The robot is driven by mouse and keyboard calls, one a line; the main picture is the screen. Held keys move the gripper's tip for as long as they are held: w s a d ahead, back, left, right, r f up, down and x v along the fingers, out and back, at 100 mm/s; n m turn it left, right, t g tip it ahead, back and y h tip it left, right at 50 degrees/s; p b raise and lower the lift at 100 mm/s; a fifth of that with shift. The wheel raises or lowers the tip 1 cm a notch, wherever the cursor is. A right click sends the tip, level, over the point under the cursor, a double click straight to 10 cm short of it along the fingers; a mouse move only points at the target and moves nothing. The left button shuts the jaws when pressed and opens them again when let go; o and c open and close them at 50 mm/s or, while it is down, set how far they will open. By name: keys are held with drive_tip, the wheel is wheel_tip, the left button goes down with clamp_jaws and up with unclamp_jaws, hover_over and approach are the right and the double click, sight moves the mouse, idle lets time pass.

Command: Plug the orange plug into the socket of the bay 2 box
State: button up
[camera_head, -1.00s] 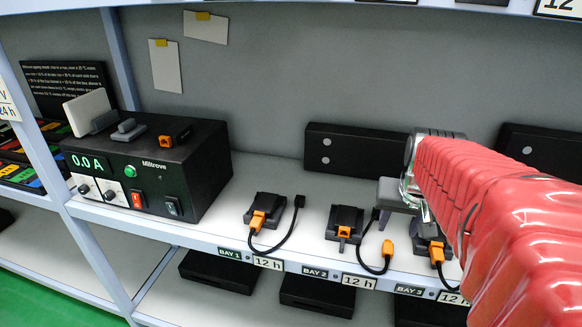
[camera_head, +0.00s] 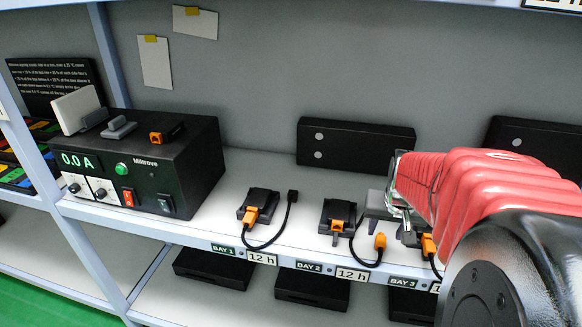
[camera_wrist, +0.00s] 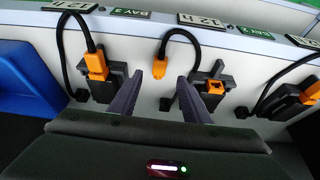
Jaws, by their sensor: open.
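The loose orange plug (camera_head: 380,242) sits at the shelf's front edge on a black cable, between the bay 2 and bay 3 boxes. The bay 2 box (camera_head: 327,211) is black, with an orange socket (camera_head: 337,226) on its front; no plug is in it. In the wrist view, the plug (camera_wrist: 159,69) appears between my open fingertips, and the bay 2 socket (camera_wrist: 216,87) is just right of the right finger. My gripper (camera_head: 376,212) is open over the shelf behind the plug and beside the bay 2 box. I cannot tell its exact height above the shelf.
The bay 1 box (camera_head: 262,198) has an orange plug in it. The bay 3 box, partly hidden by my arm, also has one (camera_wrist: 95,65). A black power unit (camera_head: 190,150) stands left. A dark box (camera_head: 355,145) stands behind. The shelf between power unit and bay 1 is clear.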

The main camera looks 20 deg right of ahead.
sight(381, 240)
drive_tip(key=shift+w+d+f, duration=0.15)
drive_tip(key=shift+w+f, duration=0.05)
drive_tip(key=shift+f, duration=0.4)
drive_tip(key=shift+x, duration=2.65)
drive_tip(key=shift+r, duration=0.1)
clamp_jaws()
wheel_tip(381, 240, up, 10)
